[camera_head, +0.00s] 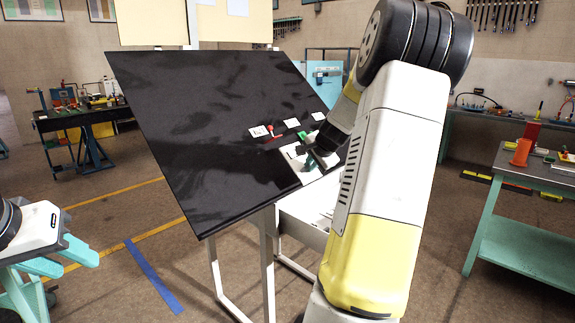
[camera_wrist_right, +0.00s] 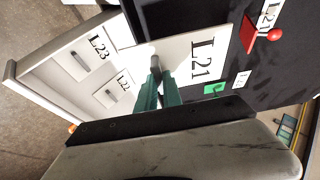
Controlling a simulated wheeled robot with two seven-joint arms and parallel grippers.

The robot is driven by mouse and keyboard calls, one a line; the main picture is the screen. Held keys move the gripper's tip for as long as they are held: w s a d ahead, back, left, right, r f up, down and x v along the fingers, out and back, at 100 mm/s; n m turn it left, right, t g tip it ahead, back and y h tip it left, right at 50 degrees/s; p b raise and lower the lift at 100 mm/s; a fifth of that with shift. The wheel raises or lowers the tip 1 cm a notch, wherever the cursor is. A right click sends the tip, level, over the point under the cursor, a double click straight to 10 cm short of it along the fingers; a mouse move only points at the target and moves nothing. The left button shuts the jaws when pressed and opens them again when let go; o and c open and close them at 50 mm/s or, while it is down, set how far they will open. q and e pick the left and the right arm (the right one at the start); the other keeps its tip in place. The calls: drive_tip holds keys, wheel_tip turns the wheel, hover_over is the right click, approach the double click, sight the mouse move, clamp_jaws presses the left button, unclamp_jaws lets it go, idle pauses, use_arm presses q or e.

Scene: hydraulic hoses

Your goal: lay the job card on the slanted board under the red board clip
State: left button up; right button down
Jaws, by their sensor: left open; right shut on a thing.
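The job card (camera_wrist_right: 203,62) is white, marked L21, with a small dark grip tab. My right gripper (camera_head: 313,160) is shut on this tab, and its green fingers show in the wrist view (camera_wrist_right: 158,88). The card (camera_head: 294,153) is at the lower right edge of the black slanted board (camera_head: 200,120); I cannot tell whether it touches the board. The red board clip (camera_head: 272,133) is on the board above the card, beside an L21 label; it also shows in the wrist view (camera_wrist_right: 250,33).
A green clip (camera_wrist_right: 213,88) sits on the board beside the red one, with white labels. A pale tray (camera_wrist_right: 60,75) holding cards L23 and L22 is beside the board's lower edge. Benches stand at left and right. The board's left part is clear.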

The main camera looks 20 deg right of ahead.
sight(298, 166)
drive_tip(key=shift+w+a+f, duration=0.35)
drive_tip(key=shift+w+f, duration=0.1)
drive_tip(key=shift+w, duration=0.4)
drive_tip(key=shift+w+a+f, duration=0.35)
drive_tip(key=shift+w+f, duration=0.1)
drive_tip(key=shift+w, duration=0.35)
drive_tip(key=shift+w+a+f, duration=0.35)
drive_tip(key=shift+w+f, duration=0.1)
drive_tip(key=shift+w, duration=0.4)
drive_tip(key=shift+w+a+f, duration=0.2)
drive_tip(key=shift+w+f, duration=0.25)
drive_tip(key=shift+f, duration=0.05)
drive_tip(key=shift+w+a+f, duration=0.15)
drive_tip(key=shift+w+f, duration=0.25)
drive_tip(key=shift+f, duration=0.1)
drive_tip(key=c, duration=1.4)
unclamp_jaws()
drive_tip(key=shift+c, duration=0.2)
drive_tip(key=shift+v, duration=3.9)
